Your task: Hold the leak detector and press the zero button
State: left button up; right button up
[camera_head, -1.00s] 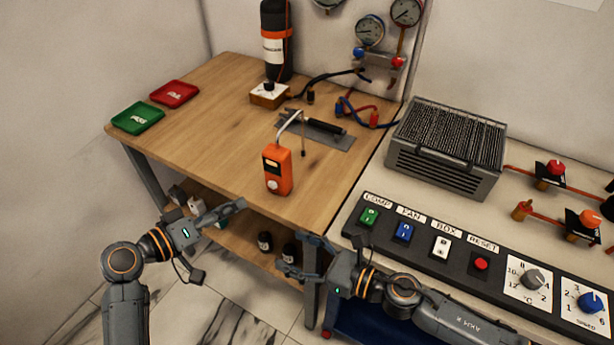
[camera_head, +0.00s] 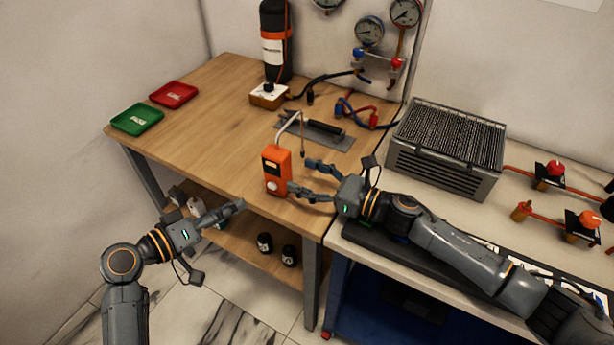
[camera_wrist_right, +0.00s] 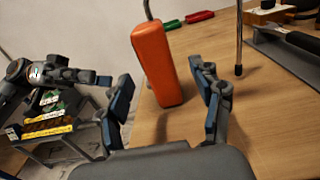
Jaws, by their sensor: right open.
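The orange leak detector (camera_head: 277,168) stands upright near the front edge of the wooden bench, with a bent grey probe on top. A dark display and a pale round button (camera_head: 272,187) show on its front. My right gripper (camera_head: 299,177) is open just right of it, fingers pointing toward it. In the right wrist view the detector (camera_wrist_right: 156,65) stands just beyond and between the open fingers (camera_wrist_right: 165,100); its button side is hidden there. My left gripper (camera_head: 240,206) is low in front of the bench edge, apart from the detector; its fingers look close together.
A green tray (camera_head: 137,118) and a red tray (camera_head: 174,94) lie at the back left. A grey plate with a black-handled tool (camera_head: 316,130) lies behind the detector. A grey finned unit (camera_head: 447,148) stands right. Bench left of the detector is clear.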

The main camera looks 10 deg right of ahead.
aim_at(288, 172)
jog(key=shift+a, duration=0.4)
jog(key=x, duration=0.6)
jog(key=shift+w+a, duration=0.25)
jog(key=shift+a, duration=0.1)
grip_shut()
pick_arm(q)
grip_shut()
pick_arm(e)
jog(key=shift+f, duration=0.1)
dwell(0.6)
